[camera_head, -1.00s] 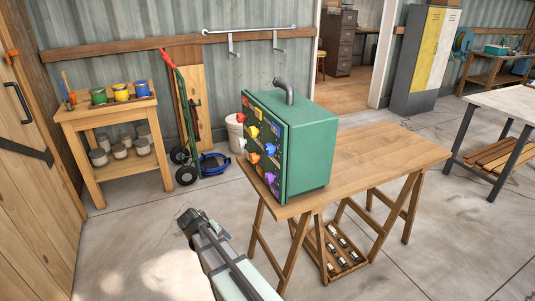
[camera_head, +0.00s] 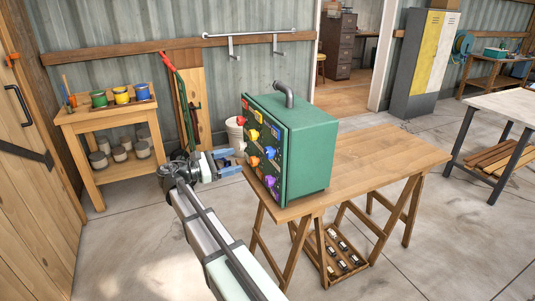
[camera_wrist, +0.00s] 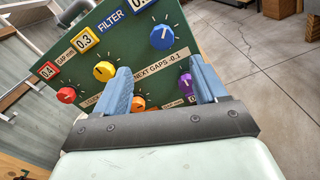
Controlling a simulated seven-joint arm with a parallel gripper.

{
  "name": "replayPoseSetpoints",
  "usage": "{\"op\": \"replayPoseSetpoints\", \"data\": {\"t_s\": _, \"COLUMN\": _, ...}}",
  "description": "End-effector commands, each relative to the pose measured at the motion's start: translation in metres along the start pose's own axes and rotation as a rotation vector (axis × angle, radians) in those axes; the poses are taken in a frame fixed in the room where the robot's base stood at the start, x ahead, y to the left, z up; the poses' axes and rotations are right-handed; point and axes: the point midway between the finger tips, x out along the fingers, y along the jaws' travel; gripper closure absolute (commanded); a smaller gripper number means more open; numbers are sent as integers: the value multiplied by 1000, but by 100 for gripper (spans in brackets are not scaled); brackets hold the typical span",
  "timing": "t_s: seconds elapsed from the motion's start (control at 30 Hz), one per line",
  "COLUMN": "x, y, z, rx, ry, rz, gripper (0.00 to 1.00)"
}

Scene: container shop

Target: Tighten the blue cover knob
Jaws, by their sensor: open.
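The green box (camera_head: 308,155) stands on the wooden table, its panel of coloured knobs facing left. The blue knob (camera_wrist: 162,37) is in the upper middle of the wrist view, with a white pointer line; it is small in the head view (camera_head: 275,132). My gripper (camera_head: 236,162) is in front of the panel, with its blue fingers apart and nothing between them. In the wrist view my gripper (camera_wrist: 161,64) has its fingertips below the blue knob, one toward each side. I see no contact with the knob.
A yellow knob (camera_wrist: 104,71), a red knob (camera_wrist: 66,95), a purple knob (camera_wrist: 187,84) and a partly hidden orange knob (camera_wrist: 138,103) sit close by. The wooden table (camera_head: 390,155) is clear right of the box. A white bucket (camera_head: 235,132) stands behind.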

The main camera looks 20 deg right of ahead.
Motion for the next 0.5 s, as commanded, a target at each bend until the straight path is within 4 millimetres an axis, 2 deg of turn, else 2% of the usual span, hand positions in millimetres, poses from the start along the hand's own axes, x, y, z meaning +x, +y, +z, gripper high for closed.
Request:
{"op": "replayPoseSetpoints", "data": {"t_s": 0.1, "x": 0, "y": -2, "z": 0, "rx": -94, "ry": -1, "rz": -11, "gripper": 29}}
{"op": "replayPoseSetpoints", "data": {"t_s": 0.27, "x": 3, "y": -2, "z": 0, "rx": -149, "ry": 0, "rz": -11, "gripper": 29}}
{"op": "replayPoseSetpoints", "data": {"t_s": 0.37, "x": 10, "y": -2, "z": 0, "rx": -154, "ry": 1, "rz": -11, "gripper": 29}}
{"op": "replayPoseSetpoints", "data": {"t_s": 0.5, "x": 29, "y": -3, "z": 0, "rx": -153, "ry": 0, "rz": -12, "gripper": 29}}
